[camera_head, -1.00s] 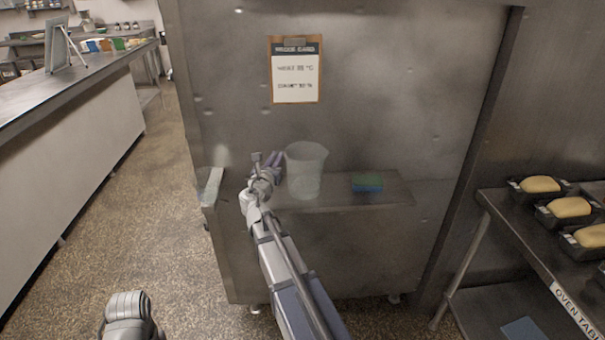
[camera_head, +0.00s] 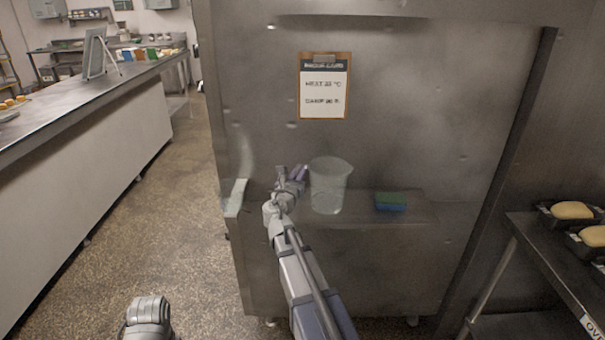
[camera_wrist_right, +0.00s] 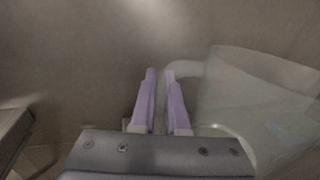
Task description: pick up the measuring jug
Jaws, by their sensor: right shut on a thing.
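The measuring jug (camera_head: 330,187) is clear and upright at the small steel shelf (camera_head: 415,212) on the front of a steel cabinet. I cannot tell whether its base touches the shelf. My right gripper (camera_head: 300,173) is at the jug's left side, shut on its handle. In the right wrist view the two purple fingers (camera_wrist_right: 159,73) are close together on the handle, and the jug's clear body (camera_wrist_right: 260,95) fills the right side. The fingers partly hide the handle. My left gripper is out of view.
A green and blue sponge (camera_head: 390,202) lies right of the jug. A recipe-like card (camera_head: 325,86) hangs above on the steel cabinet (camera_head: 420,110). A table with loaf tins (camera_head: 570,213) stands at the right. A long counter (camera_head: 90,100) runs along the left, with open floor between.

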